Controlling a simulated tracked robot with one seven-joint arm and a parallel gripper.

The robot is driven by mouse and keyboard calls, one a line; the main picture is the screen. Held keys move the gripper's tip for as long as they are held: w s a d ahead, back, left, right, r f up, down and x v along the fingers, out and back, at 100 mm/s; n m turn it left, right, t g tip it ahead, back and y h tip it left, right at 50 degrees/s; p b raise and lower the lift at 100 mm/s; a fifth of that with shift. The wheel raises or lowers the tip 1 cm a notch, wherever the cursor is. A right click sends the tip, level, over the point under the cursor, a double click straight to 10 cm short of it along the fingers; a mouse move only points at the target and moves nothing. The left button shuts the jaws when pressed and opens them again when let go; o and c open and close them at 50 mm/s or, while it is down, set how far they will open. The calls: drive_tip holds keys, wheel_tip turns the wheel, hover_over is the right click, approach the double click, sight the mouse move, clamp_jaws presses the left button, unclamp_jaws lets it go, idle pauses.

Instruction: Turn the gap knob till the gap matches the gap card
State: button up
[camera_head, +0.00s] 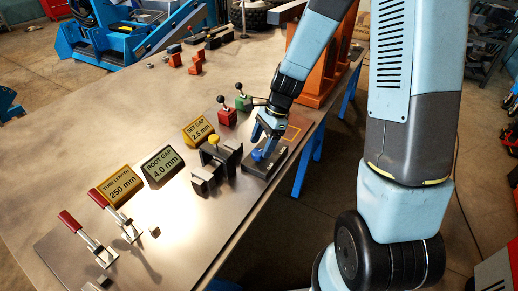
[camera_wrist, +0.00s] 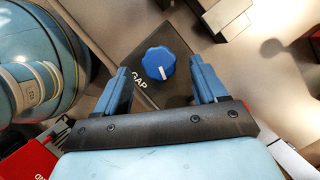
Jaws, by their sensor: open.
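The blue gap knob (camera_wrist: 161,62) has scalloped edges and a white pointer line. It sits on a dark plate (camera_wrist: 128,48) lettered "GAP". It also shows in the head view (camera_head: 257,155), partly under my gripper. My gripper (camera_wrist: 160,77) is open and empty, one finger to each side of the knob in the wrist view. Contact with the knob cannot be told. In the head view a yellow card (camera_head: 199,130) reads "SET GAP 2.5 mm" and a dark card (camera_head: 163,166) reads "ROOT GAP 4.0 mm". Dark blocks (camera_head: 207,183) stand left of the knob plate; their gap width is unclear.
A yellow card (camera_head: 121,183) reads "TUBE LENGTH 250 mm". Two red-handled clamps (camera_head: 112,206) stand at the near left. A green block (camera_head: 243,102) and a red block (camera_head: 227,116) with black-balled levers stand behind my gripper.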

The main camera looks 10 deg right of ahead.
drive_tip(key=shift+x, duration=1.25)
drive_tip(key=shift+c, duration=0.5)
drive_tip(key=shift+a, duration=0.1)
drive_tip(key=c, duration=1)
drive_tip(key=shift+o, duration=0.2)
drive_tip(key=shift+w+n, duration=0.1)
drive_tip(key=shift+n, duration=0.3)
